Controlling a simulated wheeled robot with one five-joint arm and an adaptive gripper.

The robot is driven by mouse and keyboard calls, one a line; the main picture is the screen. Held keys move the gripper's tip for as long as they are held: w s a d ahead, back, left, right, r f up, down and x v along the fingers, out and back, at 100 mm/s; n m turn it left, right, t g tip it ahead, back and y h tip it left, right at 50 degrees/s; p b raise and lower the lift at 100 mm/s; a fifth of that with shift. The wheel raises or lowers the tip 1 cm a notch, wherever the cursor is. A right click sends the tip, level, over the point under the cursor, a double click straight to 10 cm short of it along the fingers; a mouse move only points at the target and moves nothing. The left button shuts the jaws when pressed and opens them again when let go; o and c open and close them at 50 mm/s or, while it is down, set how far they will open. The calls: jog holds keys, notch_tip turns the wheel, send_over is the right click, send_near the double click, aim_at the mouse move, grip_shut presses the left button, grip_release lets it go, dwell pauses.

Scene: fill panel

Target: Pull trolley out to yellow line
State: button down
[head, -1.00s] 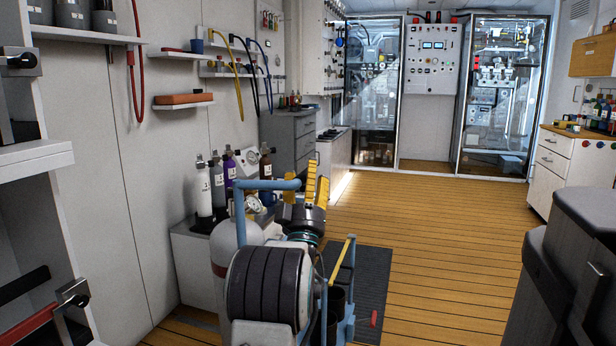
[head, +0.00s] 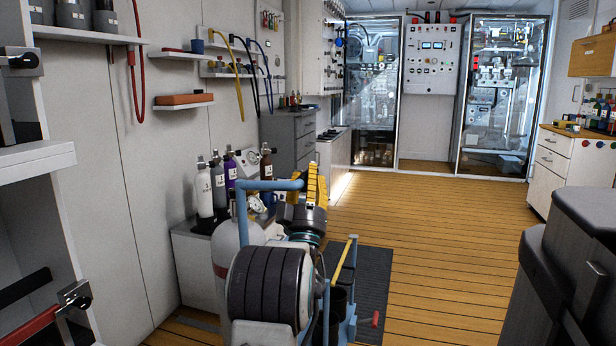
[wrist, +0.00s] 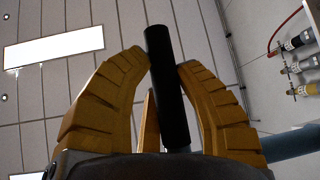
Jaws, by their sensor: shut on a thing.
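The trolley has a light-blue tube frame (head: 241,212), and a pale gas cylinder (head: 228,245) stands in it. My gripper (head: 317,178) has yellow fingers and is at the right end of the frame's top tube. In the wrist view the ribbed yellow fingers (wrist: 163,75) are closed around a black bar (wrist: 165,70), the handle grip. Part of the blue tube (wrist: 288,143) shows at the lower right there. My arm hides much of the trolley's lower part. I cannot make out a yellow line on the floor.
A low bench with bottles (head: 204,190) stands against the left wall. A dark mat (head: 372,280) lies on the plank floor beside the trolley. Dark furniture (head: 570,260) stands at the right front. The plank floor (head: 440,240) in the middle is clear.

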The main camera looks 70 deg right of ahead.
jog(key=shift+w, duration=0.5)
jog(key=c, duration=0.8)
grip_release()
jog(key=shift+s, duration=0.15)
jog(key=shift+o, duration=0.2)
jog(key=v, duration=1.2)
jog(key=shift+r, duration=0.1)
